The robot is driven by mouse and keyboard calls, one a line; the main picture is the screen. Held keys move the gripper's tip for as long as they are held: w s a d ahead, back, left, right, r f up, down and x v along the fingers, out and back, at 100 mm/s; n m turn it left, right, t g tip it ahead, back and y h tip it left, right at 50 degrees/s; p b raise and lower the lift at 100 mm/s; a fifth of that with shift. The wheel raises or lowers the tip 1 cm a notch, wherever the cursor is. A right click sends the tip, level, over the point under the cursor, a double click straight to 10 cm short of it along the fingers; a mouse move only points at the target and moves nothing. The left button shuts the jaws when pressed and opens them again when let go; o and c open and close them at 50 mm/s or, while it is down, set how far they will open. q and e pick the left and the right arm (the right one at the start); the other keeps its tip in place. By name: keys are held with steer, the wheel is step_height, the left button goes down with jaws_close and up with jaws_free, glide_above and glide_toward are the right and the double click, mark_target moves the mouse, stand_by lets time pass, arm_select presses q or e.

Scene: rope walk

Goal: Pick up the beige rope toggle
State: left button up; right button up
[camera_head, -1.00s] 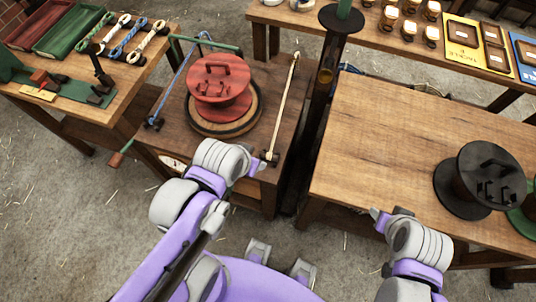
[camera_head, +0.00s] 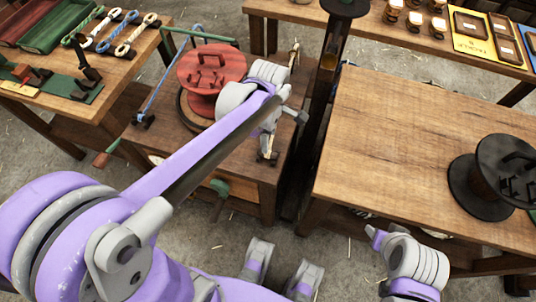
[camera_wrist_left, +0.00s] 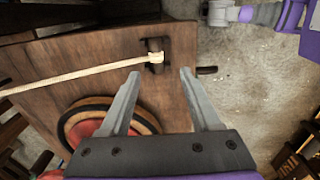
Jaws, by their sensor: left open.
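A beige rope (camera_wrist_left: 75,74) runs along the dark wooden stand to a small dark fitting. At that end, the pale toggle end (camera_wrist_left: 155,57) sits across the fitting. It also shows near the stand's front edge in the head view (camera_head: 268,155). My left gripper (camera_wrist_left: 160,72) is open and empty, its two grey fingers spread just short of the toggle end, with that end between their lines. In the head view my left gripper (camera_head: 268,140) is over the stand's right side, and the hand hides part of the rope. My right gripper (camera_head: 376,238) is low by the right table; its fingers are unclear.
A red reel (camera_head: 208,72) on a round base stands left of the rope. A dark post (camera_head: 325,90) rises close to the right. The right table (camera_head: 420,120) is mostly bare, with a black reel (camera_head: 485,180). Coloured rope hanks (camera_head: 122,32) lie on the left table.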

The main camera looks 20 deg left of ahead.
arm_select(q)
glide_above(270, 153)
steer(key=f, duration=0.4)
steer(key=shift+s+a+f+b, duration=0.1)
steer(key=shift+s+f+b, duration=0.1)
steer(key=shift+s+b, duration=0.1)
steer(key=f, duration=0.3)
steer(key=f+b, duration=0.1)
steer(key=f, duration=0.1)
steer(key=shift+w+f, duration=0.1)
steer(key=shift+w, duration=0.25)
jaws_close()
